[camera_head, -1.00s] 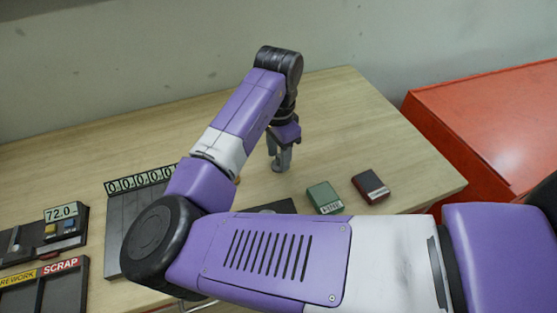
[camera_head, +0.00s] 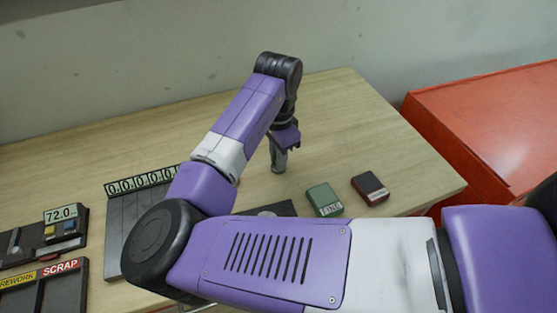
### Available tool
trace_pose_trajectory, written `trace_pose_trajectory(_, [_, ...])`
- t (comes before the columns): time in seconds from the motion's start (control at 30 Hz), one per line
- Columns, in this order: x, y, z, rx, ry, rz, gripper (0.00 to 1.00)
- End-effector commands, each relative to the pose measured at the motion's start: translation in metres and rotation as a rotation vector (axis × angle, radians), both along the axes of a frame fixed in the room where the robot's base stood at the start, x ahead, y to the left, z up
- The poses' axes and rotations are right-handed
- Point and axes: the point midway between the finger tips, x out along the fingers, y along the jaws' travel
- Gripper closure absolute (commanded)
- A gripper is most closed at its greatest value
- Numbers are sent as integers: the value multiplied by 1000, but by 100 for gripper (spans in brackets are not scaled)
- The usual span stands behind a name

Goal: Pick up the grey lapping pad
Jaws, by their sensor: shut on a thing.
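My gripper (camera_head: 278,166) points down at the middle right of the wooden table, behind the green and dark red blocks. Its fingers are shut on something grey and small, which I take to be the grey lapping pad. The fingers and my wrist hide most of it, so its outline is not clear. I cannot tell whether it touches the tabletop.
A green block (camera_head: 324,199) and a dark red block (camera_head: 370,188) lie to the right of my gripper. A grey board with number tiles (camera_head: 142,182), a 72.0 display (camera_head: 61,212) and a REWORK/SCRAP tray (camera_head: 83,290) are left. An orange-red cabinet (camera_head: 490,125) stands right. The table's back is clear.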

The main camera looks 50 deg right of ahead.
Motion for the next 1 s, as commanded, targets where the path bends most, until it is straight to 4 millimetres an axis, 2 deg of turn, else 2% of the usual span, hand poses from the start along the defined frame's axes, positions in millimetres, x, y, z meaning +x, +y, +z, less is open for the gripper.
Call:
trace_pose_trajectory(0.17, [1,-1,11,-1,-2,-1,100])
trace_pose_trajectory(0.27, [1,-1,25,-2,-3,-2,100])
trace_pose_trajectory(0.37, [1,-1,45,-1,-4,-1,100])
trace_pose_trajectory(0.6, [1,-1,112,-2,-5,-3,100])
trace_pose_trajectory(0.8, [1,0,162,2,-6,-1,100])
trace_pose_trajectory(1.0, [1,0,189,1,-3,0,100])
